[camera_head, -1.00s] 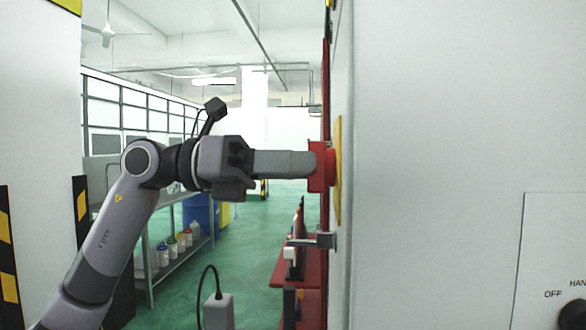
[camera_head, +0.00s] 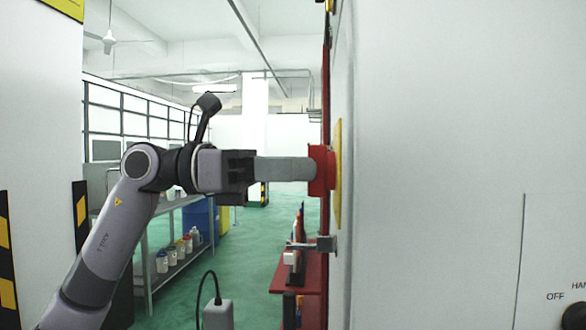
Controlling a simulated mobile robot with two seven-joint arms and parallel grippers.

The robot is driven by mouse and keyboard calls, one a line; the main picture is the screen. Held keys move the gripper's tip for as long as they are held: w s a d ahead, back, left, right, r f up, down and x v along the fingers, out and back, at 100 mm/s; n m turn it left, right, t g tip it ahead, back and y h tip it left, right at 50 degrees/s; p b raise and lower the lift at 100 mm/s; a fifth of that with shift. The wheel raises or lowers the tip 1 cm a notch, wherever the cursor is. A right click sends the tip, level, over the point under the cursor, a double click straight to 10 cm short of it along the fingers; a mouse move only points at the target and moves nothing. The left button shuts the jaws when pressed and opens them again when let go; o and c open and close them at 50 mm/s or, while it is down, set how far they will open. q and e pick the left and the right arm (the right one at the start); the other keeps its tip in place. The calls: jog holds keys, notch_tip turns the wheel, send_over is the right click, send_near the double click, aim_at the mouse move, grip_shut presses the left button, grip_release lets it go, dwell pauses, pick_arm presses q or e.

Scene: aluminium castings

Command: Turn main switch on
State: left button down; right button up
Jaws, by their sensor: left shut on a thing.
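The main switch is a red rotary handle (camera_head: 319,170) on a yellow plate (camera_head: 338,175), seen edge-on on the side of the light grey cabinet (camera_head: 440,120). My left gripper (camera_head: 312,169) reaches it from the left, and its grey fingers are shut on the red handle. The fingers lie level and cover part of the handle. The switch's face is turned away, so its position marks cannot be read. My right gripper is not in view.
A grey latch handle (camera_head: 318,244) sticks out from the cabinet side below the switch. A red shelf (camera_head: 296,279) stands beneath it. A dark knob (camera_head: 574,316) marked OFF and HAND is at the lower right. Green floor (camera_head: 250,235) lies open behind.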

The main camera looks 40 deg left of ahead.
pick_arm(q)
jog(key=c, duration=1.1)
grip_release()
jog(key=shift+c, duration=0.2)
jog(key=shift+a, duration=0.1)
jog(key=b+v, duration=0.2)
jog(key=v, duration=0.5)
jog(key=shift+s, duration=0.15)
